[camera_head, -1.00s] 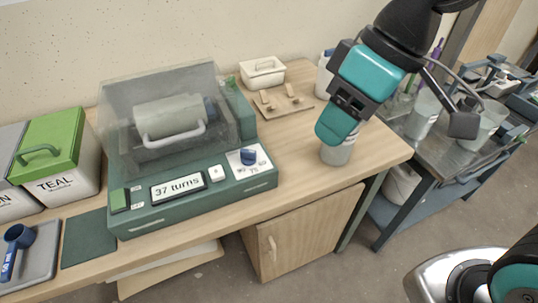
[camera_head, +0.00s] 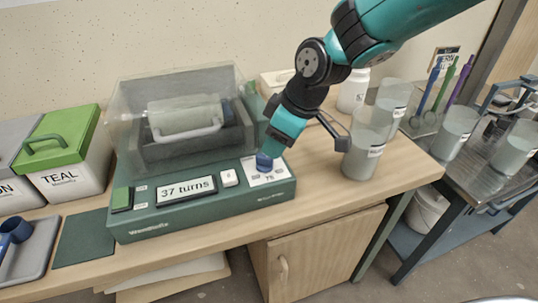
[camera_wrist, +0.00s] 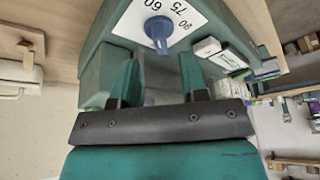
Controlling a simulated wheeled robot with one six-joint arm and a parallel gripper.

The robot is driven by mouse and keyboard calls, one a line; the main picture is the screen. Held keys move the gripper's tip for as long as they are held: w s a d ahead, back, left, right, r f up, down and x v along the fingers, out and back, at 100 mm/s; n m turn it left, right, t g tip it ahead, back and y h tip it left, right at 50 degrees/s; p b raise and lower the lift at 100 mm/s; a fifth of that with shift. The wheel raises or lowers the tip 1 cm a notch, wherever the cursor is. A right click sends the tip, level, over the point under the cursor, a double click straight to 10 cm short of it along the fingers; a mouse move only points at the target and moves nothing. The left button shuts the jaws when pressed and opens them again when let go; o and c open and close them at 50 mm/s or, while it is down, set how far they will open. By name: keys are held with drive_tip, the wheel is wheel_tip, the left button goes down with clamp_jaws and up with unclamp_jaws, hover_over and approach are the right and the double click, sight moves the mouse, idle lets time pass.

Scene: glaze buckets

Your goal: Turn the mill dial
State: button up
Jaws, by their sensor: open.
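The mill (camera_head: 150,222) is a dark green machine with a clear cover over a pale cylinder; its display (camera_head: 187,190) reads "37 turns". The mill dial is a blue knob (camera_head: 264,162) on a white numbered plate at the right of its front panel. In the wrist view the dial (camera_wrist: 158,30) shows beside the printed numbers 60, 75 and 90. My gripper (camera_head: 270,152) is right over the dial and partly hides it. In the wrist view my gripper (camera_wrist: 157,72) is open and empty, with the dial just beyond the fingertips, roughly centred between them.
A small white button (camera_head: 229,178) sits left of the dial. A grey-filled clear beaker (camera_head: 361,157) stands to the right of my gripper, near my wrist. A TEAL bin (camera_head: 75,176) with a green lid stands left of the mill. The counter's right front is clear.

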sight(265, 161)
drive_tip(key=x, duration=0.5)
drive_tip(key=shift+r, duration=0.1)
clamp_jaws()
